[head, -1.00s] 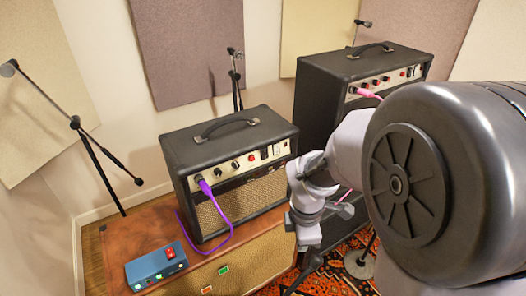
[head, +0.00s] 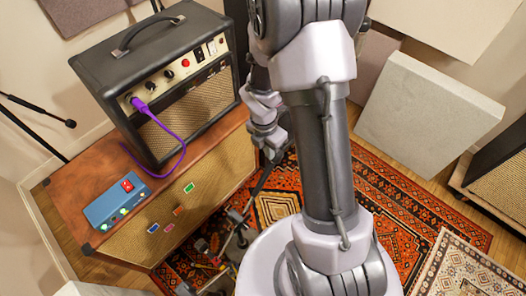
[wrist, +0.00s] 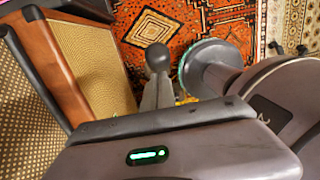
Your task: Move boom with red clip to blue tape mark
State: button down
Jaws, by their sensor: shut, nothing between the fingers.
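My gripper (head: 270,148) is in front of the brown cabinet, its jaws small and partly shadowed in the head view. In the wrist view the gripper (wrist: 157,60) is shut and empty, pointing toward the patterned rug. A dark thin rod (head: 262,180) of a stand runs below the gripper in the head view; I cannot tell whether they touch. A black boom (head: 40,110) on a stand shows at the far left. I see no red clip on either.
A black amplifier (head: 165,75) with a purple cable stands on the brown cabinet (head: 90,175), next to a blue pedal box (head: 117,205). Clutter (head: 215,245) lies on the floor before the cabinet. The rug (head: 400,195) at right is mostly clear. A pale panel (head: 428,115) leans behind.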

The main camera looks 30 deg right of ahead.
jog(key=shift+d+f, duration=0.2)
jog(key=shift+d, duration=0.1)
jog(key=shift+w+d+f, duration=0.15)
jog(key=shift+d, duration=0.1)
jog(key=w+d+f, duration=0.2)
jog(key=d+f, duration=0.4)
jog(key=f, duration=0.2)
jog(key=w+d+f, duration=0.2)
jog(key=d+f, duration=0.5)
jog(key=f, duration=0.2)
jog(key=shift+w+f+b, duration=0.2)
jog(key=shift+w+b, duration=0.15)
jog(key=shift+b, duration=0.1)
